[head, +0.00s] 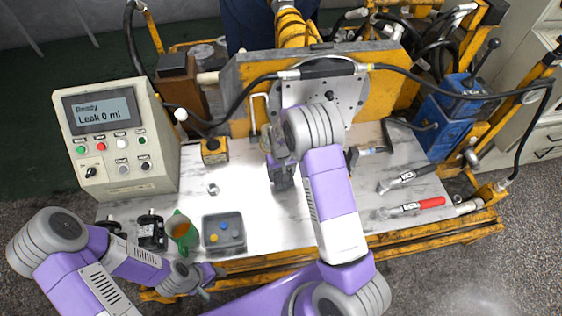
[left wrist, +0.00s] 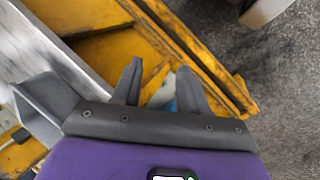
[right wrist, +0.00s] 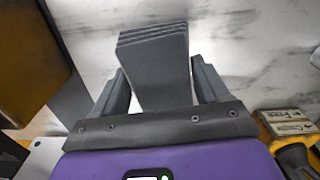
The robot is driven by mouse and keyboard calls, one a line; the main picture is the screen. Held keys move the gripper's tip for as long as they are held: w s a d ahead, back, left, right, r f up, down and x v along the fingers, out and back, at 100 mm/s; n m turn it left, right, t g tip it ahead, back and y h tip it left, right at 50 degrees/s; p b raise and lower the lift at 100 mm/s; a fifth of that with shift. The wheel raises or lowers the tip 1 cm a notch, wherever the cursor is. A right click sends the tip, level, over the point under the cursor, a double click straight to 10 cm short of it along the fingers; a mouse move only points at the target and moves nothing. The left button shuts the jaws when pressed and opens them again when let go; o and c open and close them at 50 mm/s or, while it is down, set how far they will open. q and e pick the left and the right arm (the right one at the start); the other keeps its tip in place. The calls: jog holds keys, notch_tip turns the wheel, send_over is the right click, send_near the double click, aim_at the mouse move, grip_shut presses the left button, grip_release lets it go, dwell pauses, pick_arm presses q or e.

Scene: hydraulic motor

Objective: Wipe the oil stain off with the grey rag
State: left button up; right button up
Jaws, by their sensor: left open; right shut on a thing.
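My right gripper (right wrist: 155,85) is shut on the grey rag (right wrist: 155,60), a folded stack of flat layers, over the white marbled tabletop (right wrist: 240,45). In the head view the right gripper (head: 281,165) is partly behind its own arm, and the rag (head: 284,180) shows dark just below it. I cannot tell whether the rag touches the top. I cannot pick out an oil stain; the arm and rag hide part of the table. My left gripper (head: 210,281) is open and empty at the table's front edge; its two fingers (left wrist: 160,82) stand apart in the left wrist view.
A control box (head: 120,140) reading "Leak 0 ml" stands at left. A green cup (head: 181,230) and a grey tray (head: 224,249) sit front left, near a metal nut (head: 212,189). A red-handled tool (head: 410,207) lies at right. The motor plate (head: 350,95) stands behind.

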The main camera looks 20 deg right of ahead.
jog(key=shift+r+p, duration=1.6)
jog(key=shift+r, duration=0.9)
